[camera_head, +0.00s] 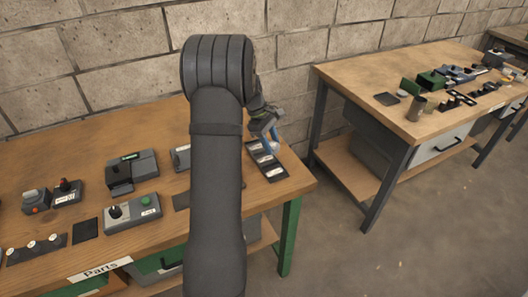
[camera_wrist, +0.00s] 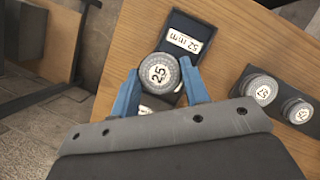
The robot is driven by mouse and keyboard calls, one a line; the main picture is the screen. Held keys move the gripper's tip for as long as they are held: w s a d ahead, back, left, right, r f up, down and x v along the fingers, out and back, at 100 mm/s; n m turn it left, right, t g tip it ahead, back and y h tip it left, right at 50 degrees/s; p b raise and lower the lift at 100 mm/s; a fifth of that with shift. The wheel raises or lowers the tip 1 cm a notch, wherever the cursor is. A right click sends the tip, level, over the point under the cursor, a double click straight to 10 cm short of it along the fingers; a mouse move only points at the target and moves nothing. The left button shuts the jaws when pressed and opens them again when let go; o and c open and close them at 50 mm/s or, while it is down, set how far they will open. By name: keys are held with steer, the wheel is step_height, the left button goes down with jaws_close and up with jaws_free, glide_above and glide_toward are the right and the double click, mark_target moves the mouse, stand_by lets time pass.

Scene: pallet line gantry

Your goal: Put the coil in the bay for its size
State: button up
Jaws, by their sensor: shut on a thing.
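My gripper (camera_wrist: 160,82) has blue fingers, one on each side of a round grey coil (camera_wrist: 158,73), and is shut on it. The coil has a knurled rim and a white top label that seems to read 25. The dark bay tray (camera_wrist: 182,19) lies under and beyond the coil in the wrist view. One bay label (camera_wrist: 183,41) there seems to read 52 mm; another is partly hidden by the coil. In the head view my gripper (camera_head: 268,131) is over the tray (camera_head: 279,172) near the table's right end. The coil's height above the tray is unclear.
Two more labelled coils, one larger (camera_wrist: 257,88) and one smaller (camera_wrist: 297,110), stand right of my gripper in the wrist view. Several dark devices, including a control box (camera_head: 131,212), stand on the wooden table (camera_head: 45,165) to the left. A second table (camera_head: 345,72) stands apart at right.

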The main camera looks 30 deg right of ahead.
mark_target(268, 160)
steer(key=w+f, duration=0.1)
steer(key=w+a, duration=0.1)
steer(key=shift+w+a+f, duration=0.15)
steer(key=shift+w+f, duration=0.15)
steer(key=shift+f, duration=2.05)
steer(key=shift+f, duration=0.1)
steer(key=o, duration=0.9)
steer(key=shift+f, duration=0.1)
steer(key=shift+c, duration=0.2)
steer(key=v, duration=1.2)
steer(key=shift+r, duration=0.2)
steer(key=shift+f, duration=0.15)
